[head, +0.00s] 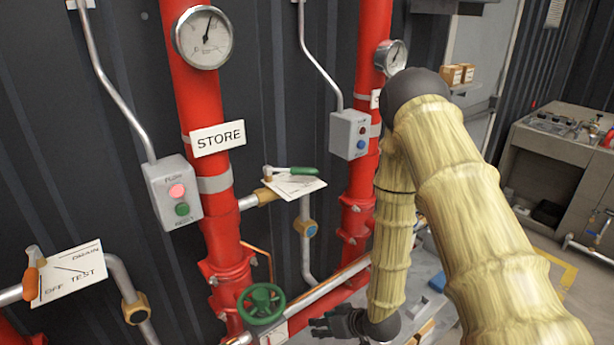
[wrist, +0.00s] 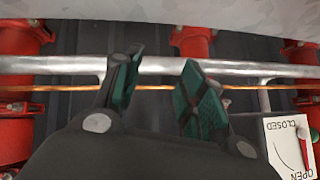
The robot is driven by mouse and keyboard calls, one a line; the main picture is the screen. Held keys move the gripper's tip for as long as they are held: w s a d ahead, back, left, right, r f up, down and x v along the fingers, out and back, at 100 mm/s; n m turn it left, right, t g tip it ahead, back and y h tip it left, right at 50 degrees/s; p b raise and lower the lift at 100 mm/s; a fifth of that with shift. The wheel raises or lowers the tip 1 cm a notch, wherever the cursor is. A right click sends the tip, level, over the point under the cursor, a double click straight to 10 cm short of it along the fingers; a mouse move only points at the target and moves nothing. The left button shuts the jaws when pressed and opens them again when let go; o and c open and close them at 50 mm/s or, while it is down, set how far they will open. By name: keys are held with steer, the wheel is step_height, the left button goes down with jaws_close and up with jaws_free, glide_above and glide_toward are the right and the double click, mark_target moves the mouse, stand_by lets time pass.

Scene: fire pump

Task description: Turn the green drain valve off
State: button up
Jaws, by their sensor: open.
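In the head view, a green handwheel (head: 262,302) sits low on the red pipe at the left, upright on its stem. A green lever handle (head: 291,170) lies across a white card (head: 297,187) on the wall behind and above it. I cannot tell which of the two is the drain valve.
An orange lever (head: 30,280) stands by a card marked DRAIN, OFF, TEST. A silver pipe (wrist: 60,65) runs across before my fingers.

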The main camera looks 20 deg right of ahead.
steer(key=w+d+r+n+t+y, duration=0.2)
steer(key=w+r+y, duration=0.1)
steer(key=w+r, duration=0.7)
steer(key=n+g+y, duration=0.2)
steer(key=n+y, duration=0.7)
steer(key=n, duration=0.2)
glide_toward(311, 172)
steer(key=w, duration=0.1)
steer(key=p+x, duration=0.1)
steer(key=x, duration=0.2)
steer(key=p+x, duration=0.1)
steer(key=x, duration=0.5)
steer(key=shift+w+a+f+p, duration=0.2)
steer(key=shift+a+f+p, duration=0.1)
steer(key=shift+f+p, duration=0.1)
steer(key=shift+c, duration=0.2)
jaws_close()
